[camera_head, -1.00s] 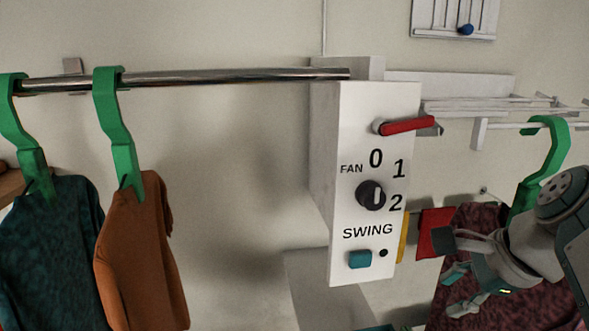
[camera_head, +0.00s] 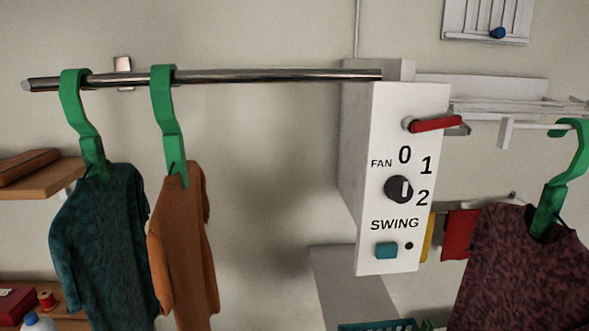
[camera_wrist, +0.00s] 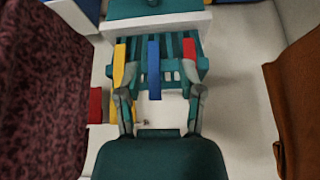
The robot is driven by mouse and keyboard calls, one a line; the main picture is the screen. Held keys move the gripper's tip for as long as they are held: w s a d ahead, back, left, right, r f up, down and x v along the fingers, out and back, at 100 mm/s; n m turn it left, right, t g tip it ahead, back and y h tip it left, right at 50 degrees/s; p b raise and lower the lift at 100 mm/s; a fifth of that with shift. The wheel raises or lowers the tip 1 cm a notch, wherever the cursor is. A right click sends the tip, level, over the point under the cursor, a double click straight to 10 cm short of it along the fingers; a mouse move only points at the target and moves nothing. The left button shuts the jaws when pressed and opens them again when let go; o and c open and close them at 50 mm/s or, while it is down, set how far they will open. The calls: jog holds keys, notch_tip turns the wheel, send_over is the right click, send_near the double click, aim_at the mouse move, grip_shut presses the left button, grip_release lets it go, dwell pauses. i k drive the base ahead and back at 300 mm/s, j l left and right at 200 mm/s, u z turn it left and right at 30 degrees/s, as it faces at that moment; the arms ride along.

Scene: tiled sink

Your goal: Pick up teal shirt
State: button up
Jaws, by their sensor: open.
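The teal shirt (camera_head: 105,245) hangs from a green hanger (camera_head: 85,125) near the left end of the metal rail (camera_head: 240,76) in the head view. An orange shirt (camera_head: 183,255) hangs just to its right on a second green hanger (camera_head: 168,125). The teal shirt does not show in the wrist view. My gripper (camera_wrist: 160,95) is open and empty in the wrist view, between a maroon shirt (camera_wrist: 40,90) at the left and the orange shirt (camera_wrist: 297,105) at the right. My gripper is out of the head view.
A white control box (camera_head: 385,180) with a red lever (camera_head: 436,124) stands at the rail's right end. The maroon shirt (camera_head: 525,270) hangs at the far right. A wooden shelf (camera_head: 45,182) is at the left. The wall between the orange shirt and the box is clear.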

aim_at(97, 239)
jog(key=u, duration=1.6)
jog(key=i+j, duration=0.2)
jog(key=j, duration=0.2)
jog(key=i+j+z, duration=0.15)
jog(key=j, duration=0.2)
jog(key=i+j+z, duration=0.15)
jog(key=j, duration=0.2)
jog(key=i+j+z, duration=0.1)
jog(key=j, duration=0.3)
jog(key=i+j+z, duration=0.15)
jog(key=j, duration=0.2)
jog(key=k, duration=0.05)
